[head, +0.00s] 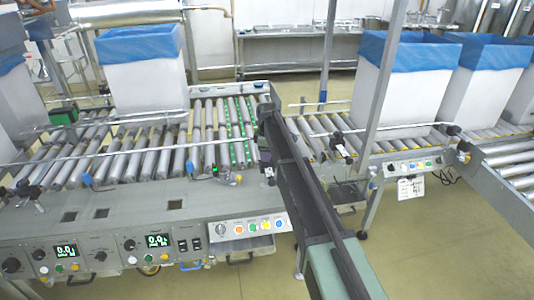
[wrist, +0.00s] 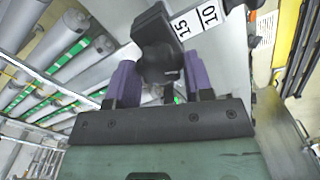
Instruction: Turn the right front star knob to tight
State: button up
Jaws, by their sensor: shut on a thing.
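A black star knob (wrist: 160,66) shows in the wrist view, below a black block on the grey metal of the line. My gripper (wrist: 160,84) has its purple fingers on both sides of the knob and is shut on it. The fingers and dark shading hide part of the knob, and its turn angle cannot be told. A white scale label (wrist: 196,22) with the numbers 15 and 10 lies just right of the knob. In the head view my dark arm reaches to the right end of the near roller conveyor (head: 150,160), and the knob cannot be made out there.
A grey control panel (head: 120,226) with displays, dials and buttons runs along the front. White boxes with blue liners stand on the rollers, one at the left (head: 145,75) and one at the right (head: 400,80). A thin upright post (head: 384,90) stands right of my arm.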

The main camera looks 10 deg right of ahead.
jog(key=m, duration=0.4)
jog(key=shift+m, duration=0.3)
jog(key=m, duration=0.3)
jog(key=shift+m, duration=0.3)
jog(key=m, duration=1.2)
jog(key=shift+m, duration=0.3)
jog(key=m, duration=0.3)
jog(key=shift+m, duration=0.4)
jog(key=m, duration=0.3)
jog(key=shift+m, duration=2.1)
